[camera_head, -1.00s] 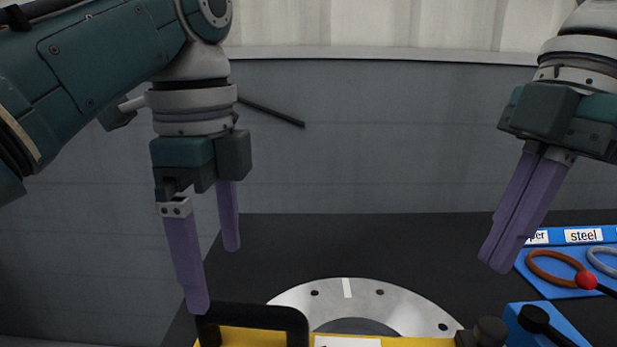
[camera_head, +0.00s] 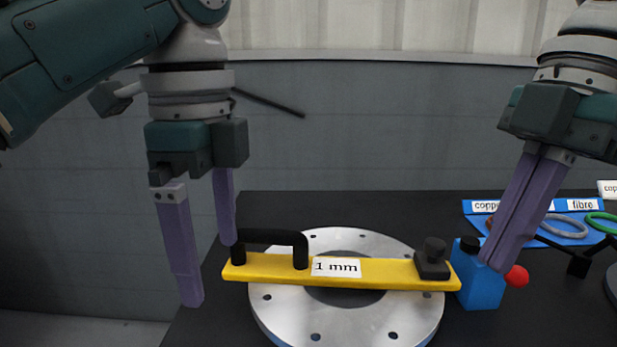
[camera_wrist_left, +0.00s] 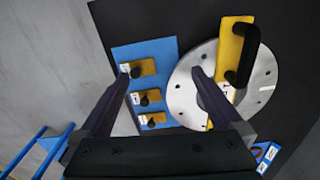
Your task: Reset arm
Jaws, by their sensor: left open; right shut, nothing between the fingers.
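My left gripper (camera_head: 208,270) is open and empty, fingers pointing down, at the left of the head view. Its fingers also show in the left wrist view (camera_wrist_left: 158,92). One finger appears close to the black handle of a yellow bar (camera_head: 385,272) labelled "1 mm"; I cannot tell whether they touch. The bar lies across a round metal flange (camera_head: 350,318) with bolt holes, and shows in the left wrist view (camera_wrist_left: 226,72). My right gripper (camera_head: 492,262) is shut and empty, its fingers together and tilted, at the right of the head view, in front of a blue block.
A blue block (camera_head: 482,290) with a red ball is right of the flange. A blue ring tray (camera_head: 478,218) with labels is behind it. The left wrist view shows a blue board (camera_wrist_left: 125,58) with several yellow pieces. Black table (camera_head: 270,208) is bare behind the flange.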

